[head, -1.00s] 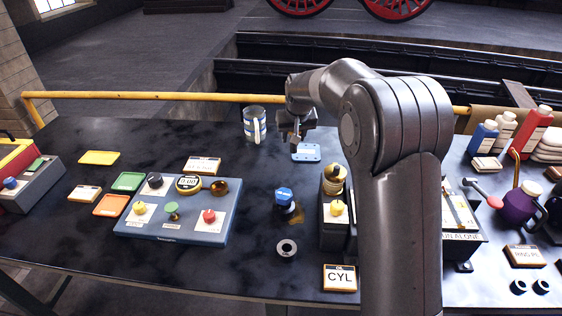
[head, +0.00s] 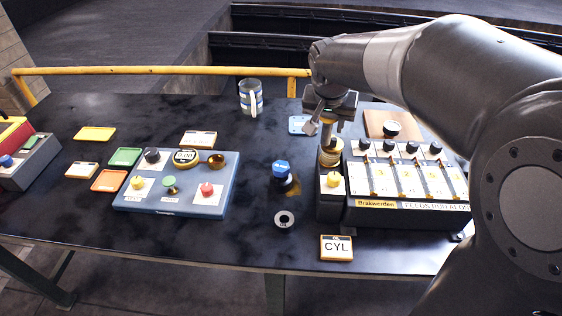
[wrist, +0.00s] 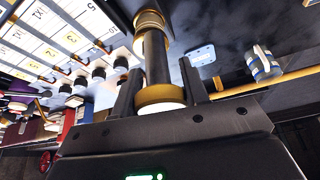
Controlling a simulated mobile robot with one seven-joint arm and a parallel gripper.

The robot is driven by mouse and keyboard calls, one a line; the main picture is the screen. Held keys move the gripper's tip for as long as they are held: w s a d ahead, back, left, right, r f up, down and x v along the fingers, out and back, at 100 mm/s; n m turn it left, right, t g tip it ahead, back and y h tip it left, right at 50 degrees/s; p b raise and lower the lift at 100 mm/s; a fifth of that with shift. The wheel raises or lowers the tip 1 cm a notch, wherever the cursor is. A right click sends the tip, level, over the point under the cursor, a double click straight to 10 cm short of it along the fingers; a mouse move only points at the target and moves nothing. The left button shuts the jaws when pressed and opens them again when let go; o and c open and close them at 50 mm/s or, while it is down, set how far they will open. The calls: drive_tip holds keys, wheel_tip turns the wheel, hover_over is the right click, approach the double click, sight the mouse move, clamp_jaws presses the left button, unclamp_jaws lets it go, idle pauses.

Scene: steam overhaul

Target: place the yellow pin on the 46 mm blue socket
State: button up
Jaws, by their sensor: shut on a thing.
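My gripper (head: 328,116) is over the back left corner of the black control box. In the wrist view its fingers (wrist: 160,96) are shut on the brass-banded end of a dark cylinder (wrist: 155,55). The cylinder reaches towards a brass fitting (wrist: 149,22), also seen below the gripper in the head view (head: 330,154); I cannot tell whether they are joined. A yellow knob (head: 334,180) is on the box's left front, and another (head: 138,182) is on the blue panel. A blue-topped piece (head: 281,169) with white lettering stands upright left of the box; its size mark is unreadable.
The black control box (head: 400,213) has several black knobs. A dark ring (head: 284,219) and the CYL sign (head: 336,246) are in front. A mug (head: 250,97) and a pale blue plate (head: 297,124) are behind. The bench between panel and blue-topped piece is clear.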

drive_tip(key=shift+w+a+f, duration=0.35)
drive_tip(key=shift+a+f, duration=1.45)
drive_tip(key=shift+a, duration=0.05)
drive_tip(key=shift+w+a+f, duration=0.4)
drive_tip(key=shift+a+f, duration=1.4)
drive_tip(key=shift+a, duration=0.05)
drive_tip(key=shift+w+a+f, duration=0.35)
drive_tip(key=shift+a+f, duration=1.45)
drive_tip(key=shift+a, duration=0.05)
drive_tip(key=shift+f, duration=0.15)
drive_tip(key=o, duration=1.3)
